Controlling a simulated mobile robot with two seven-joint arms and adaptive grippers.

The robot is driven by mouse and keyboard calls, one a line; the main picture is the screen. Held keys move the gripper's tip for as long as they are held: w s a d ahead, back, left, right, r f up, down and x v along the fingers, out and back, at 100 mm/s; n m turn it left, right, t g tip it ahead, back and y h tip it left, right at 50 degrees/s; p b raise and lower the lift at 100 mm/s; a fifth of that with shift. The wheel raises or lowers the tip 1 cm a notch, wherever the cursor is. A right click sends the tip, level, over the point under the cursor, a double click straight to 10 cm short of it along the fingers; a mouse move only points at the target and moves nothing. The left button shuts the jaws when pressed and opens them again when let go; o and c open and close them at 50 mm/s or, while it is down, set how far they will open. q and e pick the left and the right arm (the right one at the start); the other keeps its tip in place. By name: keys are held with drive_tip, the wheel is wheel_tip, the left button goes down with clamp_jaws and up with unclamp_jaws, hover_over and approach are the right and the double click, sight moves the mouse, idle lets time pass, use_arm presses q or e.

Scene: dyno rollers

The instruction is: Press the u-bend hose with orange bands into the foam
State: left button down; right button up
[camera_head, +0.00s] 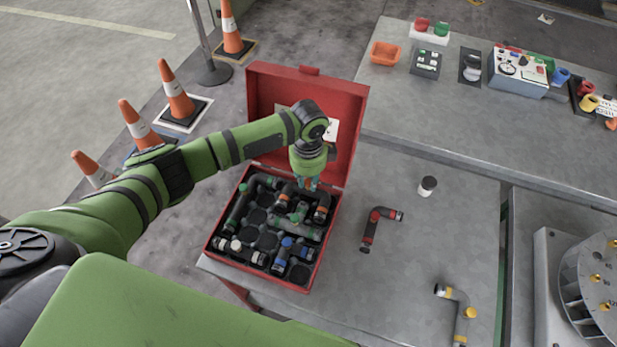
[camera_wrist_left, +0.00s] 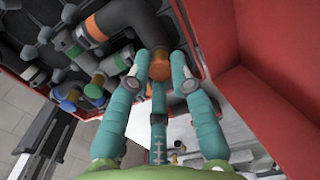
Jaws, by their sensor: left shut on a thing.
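The u-bend hose (camera_wrist_left: 145,27) is dark grey with orange bands. In the head view it is at the upper right of the red case (camera_head: 259,273), by the black foam (camera_head: 257,217), partly hidden by my gripper. My left gripper (camera_wrist_left: 159,72) is shut on the hose at one orange-banded end, with a teal finger on either side. The other orange band (camera_wrist_left: 97,28) shows at upper left in the wrist view. I cannot tell how deep the hose sits in the foam. In the head view my left gripper (camera_head: 309,183) points down over the case. My right gripper is not in view.
Other hoses with green, blue and white bands fill the case. The open lid (camera_head: 351,110) stands close behind my gripper. A red-banded hose (camera_head: 372,228), a yellow-banded hose (camera_head: 459,306) and a small cup (camera_head: 427,187) are on the grey table. Traffic cones (camera_head: 176,93) stand at left.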

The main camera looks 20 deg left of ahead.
use_arm(q)
drive_tip(key=shift+f+b, duration=0.3)
drive_tip(key=shift+f, duration=0.5)
drive_tip(key=c, duration=1)
unclamp_jaws()
drive_tip(key=shift+r, duration=0.1)
wheel_tip(320, 180, up, 12)
drive_tip(key=shift+f, duration=0.1)
